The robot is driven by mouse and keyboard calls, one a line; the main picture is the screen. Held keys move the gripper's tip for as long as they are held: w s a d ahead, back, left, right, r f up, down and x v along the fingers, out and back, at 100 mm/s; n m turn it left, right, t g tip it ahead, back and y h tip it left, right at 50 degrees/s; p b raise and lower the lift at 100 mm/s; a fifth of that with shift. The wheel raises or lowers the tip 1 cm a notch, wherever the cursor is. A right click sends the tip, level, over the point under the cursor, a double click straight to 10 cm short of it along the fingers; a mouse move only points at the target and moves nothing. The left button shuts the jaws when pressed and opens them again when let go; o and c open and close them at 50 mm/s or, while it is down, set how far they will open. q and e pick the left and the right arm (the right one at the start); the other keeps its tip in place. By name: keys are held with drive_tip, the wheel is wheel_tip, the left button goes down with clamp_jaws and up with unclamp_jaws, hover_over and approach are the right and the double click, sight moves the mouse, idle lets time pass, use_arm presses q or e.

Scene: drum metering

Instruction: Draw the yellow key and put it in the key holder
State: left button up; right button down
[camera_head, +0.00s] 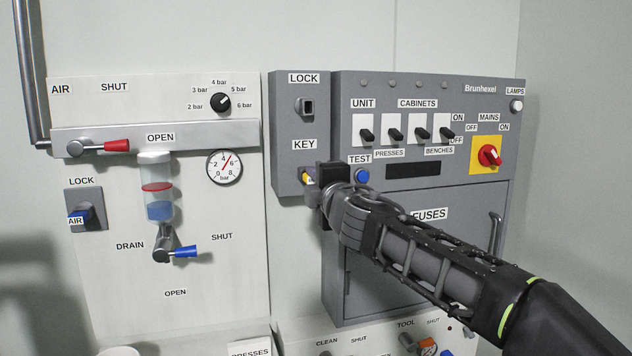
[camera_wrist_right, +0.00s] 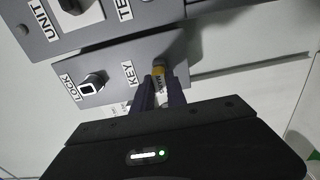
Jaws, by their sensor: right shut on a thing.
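The yellow key (camera_head: 307,177) is at the spot below the KEY label on the grey panel (camera_head: 287,125). It also shows in the right wrist view (camera_wrist_right: 159,71), between the fingers of my right gripper (camera_wrist_right: 160,90). My right gripper (camera_head: 314,186) is shut on the key, close to the panel face. The gripper partly hides the key in the head view. Whether the key is fully seated there, I cannot tell. Above it, the LOCK socket (camera_head: 307,107) shows a dark opening with no yellow key in it. My left gripper is not in view.
Right of my gripper are the blue TEST button (camera_head: 362,175), several black switches and the red MAINS knob (camera_head: 489,156). The FUSES door (camera_head: 400,260) lies behind my right arm. The air panel (camera_head: 110,260) has red and blue handles and a blue AIR key (camera_head: 78,217).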

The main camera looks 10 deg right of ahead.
drive_tip(key=shift+w, duration=0.45)
drive_tip(key=c, duration=1.3)
unclamp_jaws()
drive_tip(key=shift+o, duration=0.2)
drive_tip(key=s+b, duration=0.2)
drive_tip(key=s, duration=0.5)
drive_tip(key=shift+s+d, duration=0.2)
drive_tip(key=shift+s, duration=0.15)
